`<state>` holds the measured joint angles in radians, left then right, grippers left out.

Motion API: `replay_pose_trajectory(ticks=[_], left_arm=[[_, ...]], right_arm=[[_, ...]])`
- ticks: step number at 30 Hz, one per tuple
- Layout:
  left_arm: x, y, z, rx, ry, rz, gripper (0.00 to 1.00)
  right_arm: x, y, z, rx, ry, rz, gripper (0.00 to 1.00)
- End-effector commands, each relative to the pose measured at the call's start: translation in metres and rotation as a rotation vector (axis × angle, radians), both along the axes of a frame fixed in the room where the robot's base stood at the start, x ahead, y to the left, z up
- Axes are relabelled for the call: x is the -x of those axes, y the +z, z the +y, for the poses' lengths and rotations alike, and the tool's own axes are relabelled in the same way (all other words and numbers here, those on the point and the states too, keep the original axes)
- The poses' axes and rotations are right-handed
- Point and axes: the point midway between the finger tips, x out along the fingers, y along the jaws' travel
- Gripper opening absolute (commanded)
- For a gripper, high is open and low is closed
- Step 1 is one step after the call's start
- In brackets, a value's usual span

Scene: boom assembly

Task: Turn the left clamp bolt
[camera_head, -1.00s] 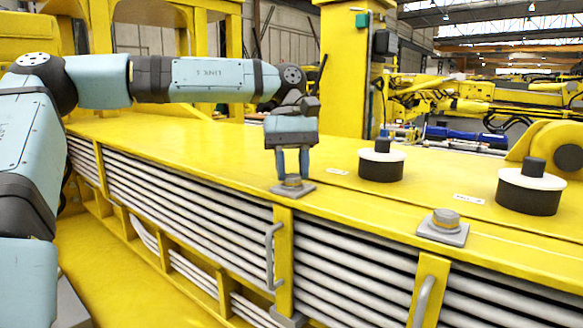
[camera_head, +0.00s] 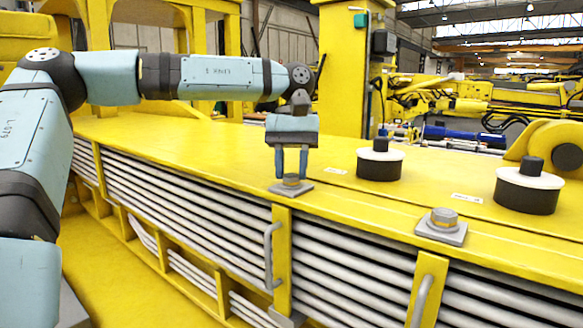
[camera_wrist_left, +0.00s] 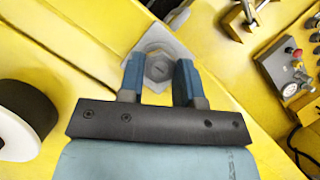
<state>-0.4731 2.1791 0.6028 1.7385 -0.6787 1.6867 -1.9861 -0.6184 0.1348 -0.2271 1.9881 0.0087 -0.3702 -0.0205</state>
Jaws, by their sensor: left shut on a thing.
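The left clamp bolt (camera_head: 291,181) is a grey hex head on a square grey plate (camera_head: 290,189) near the front edge of the yellow boom. My left gripper (camera_head: 291,177) points down over it, with its two blue fingers on either side of the head. In the left wrist view the bolt (camera_wrist_left: 159,66) lies between the fingers (camera_wrist_left: 160,78), and its plate shows around and beyond it. The fingers are shut on the bolt head. A second clamp bolt (camera_head: 444,217) sits on its own plate to the right, free of any gripper. My right gripper is not in view.
Two black cylinders with white tops, one near (camera_head: 380,162) and one further right (camera_head: 529,188), stand on the boom right of my gripper. Grey pipes (camera_head: 185,208) and a handle (camera_head: 271,255) run below the front edge. A control box (camera_wrist_left: 288,68) shows in the left wrist view.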

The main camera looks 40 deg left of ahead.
Motion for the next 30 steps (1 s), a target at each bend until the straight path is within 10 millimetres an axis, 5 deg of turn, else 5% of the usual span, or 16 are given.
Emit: replay_pose_trajectory(ticks=[1,2,5,17,30], left_arm=[[-0.001,0.004,0.000,0.000,0.001,-0.008,0.08],[-0.001,0.004,0.000,0.000,0.001,-0.008,0.34],[-0.001,0.003,0.000,0.000,0.002,-0.006,0.57],[-0.003,0.007,0.002,-0.001,0.002,-0.003,0.57],[-0.030,0.092,0.023,-0.002,0.004,-0.006,0.57]], right_arm=[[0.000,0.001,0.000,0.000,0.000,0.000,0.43],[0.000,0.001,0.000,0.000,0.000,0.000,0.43],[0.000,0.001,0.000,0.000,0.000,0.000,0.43],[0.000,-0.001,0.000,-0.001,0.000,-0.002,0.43],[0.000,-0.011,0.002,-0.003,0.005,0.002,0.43]])
